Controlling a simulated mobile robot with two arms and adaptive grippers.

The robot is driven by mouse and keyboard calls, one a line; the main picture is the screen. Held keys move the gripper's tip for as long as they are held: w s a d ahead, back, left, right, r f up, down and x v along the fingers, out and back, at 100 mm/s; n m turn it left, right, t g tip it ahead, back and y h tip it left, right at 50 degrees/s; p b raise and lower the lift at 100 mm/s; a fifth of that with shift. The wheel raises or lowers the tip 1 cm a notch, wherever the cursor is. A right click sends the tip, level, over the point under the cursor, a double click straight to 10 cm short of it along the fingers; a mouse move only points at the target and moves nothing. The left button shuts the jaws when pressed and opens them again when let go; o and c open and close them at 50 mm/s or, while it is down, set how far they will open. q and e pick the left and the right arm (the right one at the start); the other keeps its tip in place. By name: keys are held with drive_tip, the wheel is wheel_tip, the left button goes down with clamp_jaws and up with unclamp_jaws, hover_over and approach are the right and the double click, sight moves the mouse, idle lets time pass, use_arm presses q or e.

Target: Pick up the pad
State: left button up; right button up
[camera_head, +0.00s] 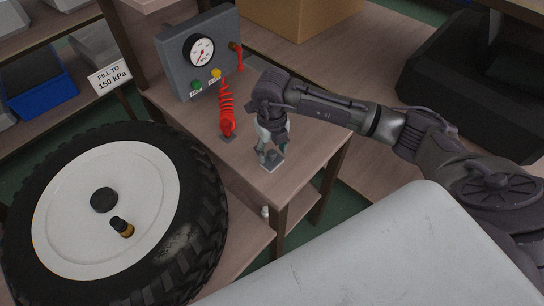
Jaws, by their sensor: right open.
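A small light-grey square (268,166), probably the pad, lies flat near the front corner of the wooden table. My right gripper (269,153) points down right over it, with the fingertips at or just above its surface. The fingers are apart. A small darker piece shows between the fingertips, too small to make out, and I cannot tell whether the fingers touch anything. The fingers and wrist hide part of the square. My left gripper is out of view.
A grey inflator box (212,50) with a gauge stands behind on the wooden table (312,145). Its red coiled hose (226,100) ends left of my gripper. A large wheel (70,200) is at left, beside a "FILL TO 150 kPa" sign (110,77). A cardboard box (300,15) stands behind.

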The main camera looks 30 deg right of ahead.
drive_tip(key=shift+f, duration=0.95)
drive_tip(key=shift+c, duration=0.3)
clamp_jaws()
drive_tip(key=shift+r, duration=0.15)
wheel_tip(320, 180, up, 4)
drive_tip(key=shift+w+r+b, duration=0.1)
drive_tip(key=shift+b, duration=0.45)
drive_tip(key=s+r+b, duration=0.1)
drive_tip(key=s+r, duration=0.5)
drive_tip(key=s, duration=0.5)
drive_tip(key=shift+s+r, duration=0.3)
drive_tip(key=shift+s, duration=0.1)
